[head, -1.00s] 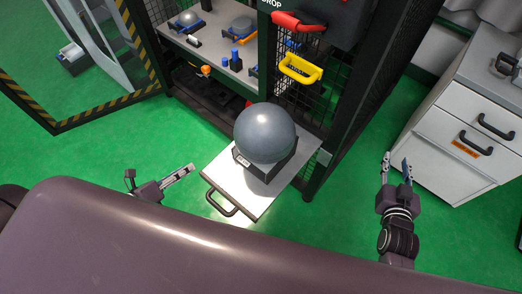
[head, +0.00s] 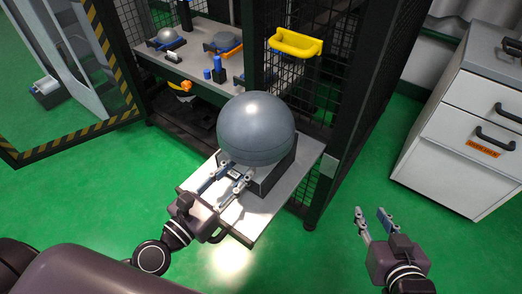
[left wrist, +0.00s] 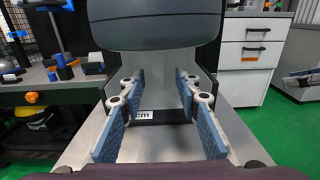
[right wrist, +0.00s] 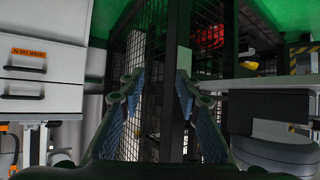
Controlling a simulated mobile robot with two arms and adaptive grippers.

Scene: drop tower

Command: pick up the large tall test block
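A large grey rounded block (head: 256,128), smooth and dome-like, sits on a dark square base (head: 272,178) on a pale pull-out tray (head: 305,160). It is the only large block I see. My left gripper (head: 228,178) is over the tray at the base's front, its fingers open and pointing at it. In the left wrist view the block (left wrist: 155,28) fills the top, and the base (left wrist: 170,117) with its "cm" label shows between and beyond the open fingers. I cannot tell whether they touch it. My right gripper (head: 371,214) is open and empty, right of the tray.
A black mesh cage (head: 365,90) stands behind and right of the tray. A yellow handle (head: 296,44) is above the block. A bench (head: 195,60) with small parts is back left. White drawers (head: 465,125) stand right.

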